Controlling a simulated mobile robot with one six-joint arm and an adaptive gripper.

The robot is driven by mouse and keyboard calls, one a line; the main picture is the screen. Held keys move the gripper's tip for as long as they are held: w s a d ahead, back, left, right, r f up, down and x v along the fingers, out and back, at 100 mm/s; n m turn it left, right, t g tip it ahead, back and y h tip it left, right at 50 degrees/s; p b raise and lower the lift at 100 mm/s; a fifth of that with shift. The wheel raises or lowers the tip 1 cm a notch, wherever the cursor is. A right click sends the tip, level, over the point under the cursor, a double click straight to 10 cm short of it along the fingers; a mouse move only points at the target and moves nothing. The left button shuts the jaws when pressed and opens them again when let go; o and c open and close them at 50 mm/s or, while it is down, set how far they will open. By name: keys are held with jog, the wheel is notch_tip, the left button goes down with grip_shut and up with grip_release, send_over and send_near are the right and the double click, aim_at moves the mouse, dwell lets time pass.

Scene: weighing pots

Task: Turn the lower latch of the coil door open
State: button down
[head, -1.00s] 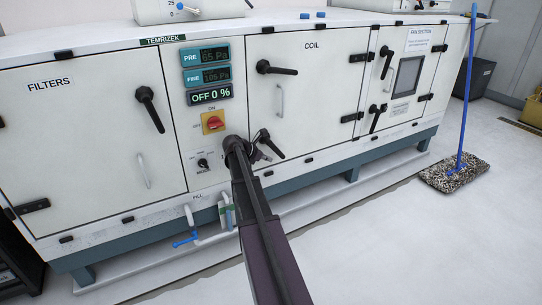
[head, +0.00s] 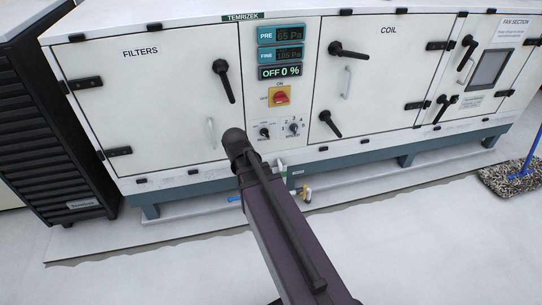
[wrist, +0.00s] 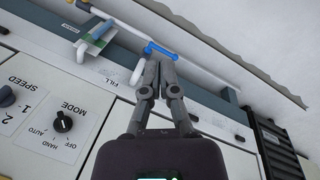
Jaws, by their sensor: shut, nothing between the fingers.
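The coil door (head: 385,85) is closed in the head view. Its lower latch (head: 331,124) is a black handle slanting down to the right. Its upper latch (head: 348,50) points right and slightly down. My arm ends left of the lower latch, in front of the lower edge of the filters door; my gripper is hidden behind it there. In the wrist view my gripper (wrist: 160,68) is shut and empty, with its fingers together and the fill pipework beyond the tips. The lower latch is not in the wrist view.
The control panel with a red switch (head: 279,96) and mode knob (wrist: 61,121) lies between the filters door (head: 150,110) and coil door. A blue-handled valve (wrist: 160,50) is beyond my fingertips. A black cabinet (head: 62,130) stands left; a mop (head: 510,178) stands right.

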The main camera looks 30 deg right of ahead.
jog(key=s+a+r+m+y+p, duration=0.2)
jog(key=s+a, duration=0.3)
jog(key=a, duration=0.3)
jog(key=shift+s+a+r+m, duration=0.2)
jog(key=shift+s+m, duration=0.05)
jog(key=shift+m, duration=0.35)
